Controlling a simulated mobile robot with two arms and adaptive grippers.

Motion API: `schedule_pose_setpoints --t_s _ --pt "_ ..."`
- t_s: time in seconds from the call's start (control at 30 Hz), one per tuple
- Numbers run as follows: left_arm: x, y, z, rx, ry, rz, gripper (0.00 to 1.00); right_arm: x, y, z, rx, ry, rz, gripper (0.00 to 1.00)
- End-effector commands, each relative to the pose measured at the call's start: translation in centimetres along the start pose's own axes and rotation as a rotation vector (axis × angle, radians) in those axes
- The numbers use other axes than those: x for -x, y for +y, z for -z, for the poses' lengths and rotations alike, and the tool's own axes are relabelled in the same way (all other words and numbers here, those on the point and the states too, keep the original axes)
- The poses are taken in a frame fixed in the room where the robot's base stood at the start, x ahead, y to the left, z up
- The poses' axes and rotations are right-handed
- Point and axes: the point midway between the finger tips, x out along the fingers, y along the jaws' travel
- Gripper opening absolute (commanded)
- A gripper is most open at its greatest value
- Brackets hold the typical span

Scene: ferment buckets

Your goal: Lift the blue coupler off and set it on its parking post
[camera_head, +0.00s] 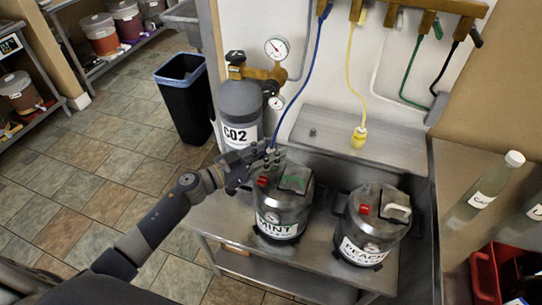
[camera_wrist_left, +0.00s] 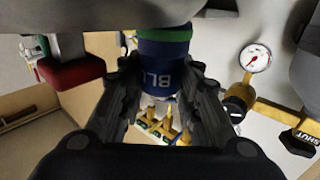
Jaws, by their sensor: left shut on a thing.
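The blue coupler, marked "BL" on its side, shows in the left wrist view (camera_wrist_left: 162,78) between the fingers. My left gripper (camera_head: 267,162) is shut on it at the top of the MINT keg (camera_head: 283,207). In the wrist view a green ring (camera_wrist_left: 165,35) sits against the coupler's end, close to the keg; I cannot tell whether the two are joined. The blue hose (camera_head: 304,85) runs from the coupler up to the wall manifold. A small grey stub (camera_head: 312,132) stands on the steel ledge; I cannot tell whether it is the parking post. My right gripper is not in view.
The yellow coupler (camera_head: 359,138) is on the ledge (camera_head: 385,150) at the end of its hose. The PEACH keg (camera_head: 371,226) stands to the right. The CO2 cylinder (camera_head: 240,105) with gauges is close behind my gripper. Green and black hoses hang at the right.

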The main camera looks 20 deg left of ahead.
Motion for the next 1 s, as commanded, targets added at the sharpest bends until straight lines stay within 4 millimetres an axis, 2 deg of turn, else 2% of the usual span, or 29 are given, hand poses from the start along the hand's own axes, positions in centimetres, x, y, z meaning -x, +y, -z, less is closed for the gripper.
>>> schedule_pose_setpoints --t_s 0.27,0.5,1.0 --pt "0.0 -0.1 0.8 -0.003 0.000 0.000 0.01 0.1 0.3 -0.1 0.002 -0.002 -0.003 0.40" --pt "0.1 0.0 3.8 -0.007 -0.001 -0.002 0.01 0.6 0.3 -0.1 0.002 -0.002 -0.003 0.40" --pt "4.3 8.8 4.3 0.002 -0.001 -0.002 0.00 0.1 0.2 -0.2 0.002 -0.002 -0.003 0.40"
